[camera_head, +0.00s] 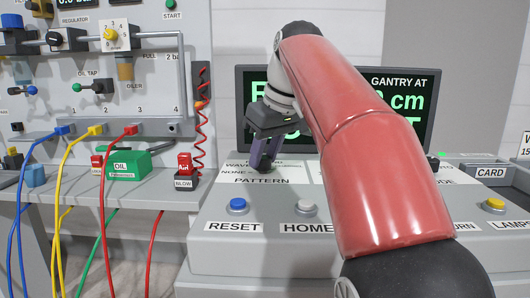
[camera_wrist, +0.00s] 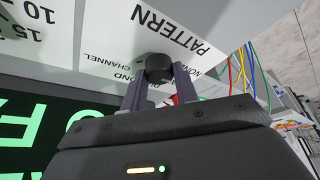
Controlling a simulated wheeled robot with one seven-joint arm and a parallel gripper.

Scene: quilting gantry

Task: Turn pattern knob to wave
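The pattern knob (camera_wrist: 158,68) is a small black knob on a white label plate (camera_wrist: 115,55) marked PATTERN, seen upside down in the wrist view.
A screen (camera_head: 258,92) with green text stands behind the console, partly behind my red arm. RESET (camera_head: 237,205) and HOME (camera_head: 307,207) buttons sit at the console's front.

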